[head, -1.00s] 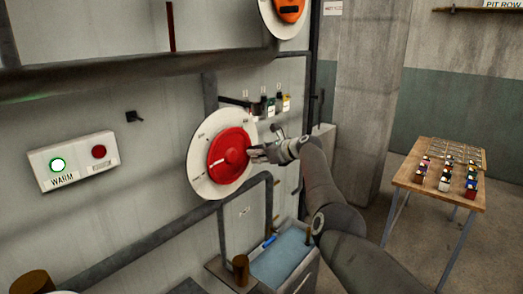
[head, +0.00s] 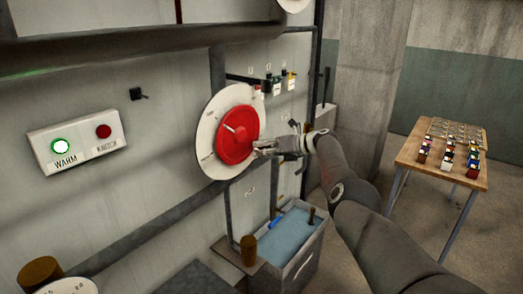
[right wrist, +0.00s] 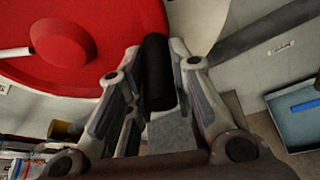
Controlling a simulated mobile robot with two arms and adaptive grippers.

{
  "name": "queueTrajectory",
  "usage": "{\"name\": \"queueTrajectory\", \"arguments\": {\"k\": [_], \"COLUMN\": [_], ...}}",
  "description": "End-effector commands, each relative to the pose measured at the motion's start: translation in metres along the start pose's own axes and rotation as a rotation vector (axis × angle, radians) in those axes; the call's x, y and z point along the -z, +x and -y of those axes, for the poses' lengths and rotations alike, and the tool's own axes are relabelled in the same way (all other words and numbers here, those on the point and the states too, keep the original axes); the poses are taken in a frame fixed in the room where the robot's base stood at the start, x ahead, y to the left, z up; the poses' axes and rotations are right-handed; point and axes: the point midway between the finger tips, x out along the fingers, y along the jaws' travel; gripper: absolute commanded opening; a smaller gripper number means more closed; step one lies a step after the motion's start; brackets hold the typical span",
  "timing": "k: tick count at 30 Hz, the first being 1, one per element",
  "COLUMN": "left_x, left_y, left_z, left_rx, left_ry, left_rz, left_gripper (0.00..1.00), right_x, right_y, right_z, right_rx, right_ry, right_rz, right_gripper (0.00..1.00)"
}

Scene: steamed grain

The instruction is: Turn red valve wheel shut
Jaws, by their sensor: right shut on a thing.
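The red valve wheel (head: 237,150) is mounted on a round white plate (head: 207,155) on the wall panel in the head view. Its red face fills the upper left of the right wrist view (right wrist: 110,70). A black cylindrical handle (right wrist: 158,85) stands at the wheel's rim there. My right gripper (head: 259,149) is at the wheel's lower right edge, with its fingers on both sides of the black handle and shut on it. In the head view the fingers hide the handle. My left gripper is not in view.
A dark pipe (head: 120,53) runs above the wheel. A water trough (head: 290,238) stands below it. Small tagged bottles (head: 278,85) hang on a rack at upper right. A lit WARM button panel (head: 78,140) is left. A wooden table (head: 410,153) with small items stands far right.

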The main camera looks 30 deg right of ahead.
Motion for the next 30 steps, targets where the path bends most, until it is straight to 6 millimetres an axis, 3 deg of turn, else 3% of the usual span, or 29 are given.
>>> {"name": "queueTrajectory", "arguments": {"k": [4, 23, 24, 29, 30], "left_x": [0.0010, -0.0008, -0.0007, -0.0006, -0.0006], "left_y": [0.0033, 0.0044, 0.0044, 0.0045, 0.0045], "left_z": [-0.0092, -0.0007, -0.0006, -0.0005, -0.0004], "left_rx": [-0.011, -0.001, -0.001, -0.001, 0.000], "left_ry": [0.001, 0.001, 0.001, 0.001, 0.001], "left_rz": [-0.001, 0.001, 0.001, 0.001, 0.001], "left_gripper": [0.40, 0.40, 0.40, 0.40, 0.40], "right_x": [0.0018, 0.0009, 0.0007, 0.0010, 0.0011], "right_y": [0.0009, 0.0004, 0.0004, 0.0004, 0.0004], "right_z": [-0.0006, -0.0009, -0.0009, -0.0006, -0.0005], "right_rx": [-0.015, -0.022, -0.022, -0.021, -0.021], "right_ry": [0.029, 0.049, 0.049, 0.048, 0.048], "right_rz": [0.000, 0.004, 0.004, 0.004, 0.003], "right_gripper": [0.00, 0.00, 0.22, 0.42, 0.42]}}
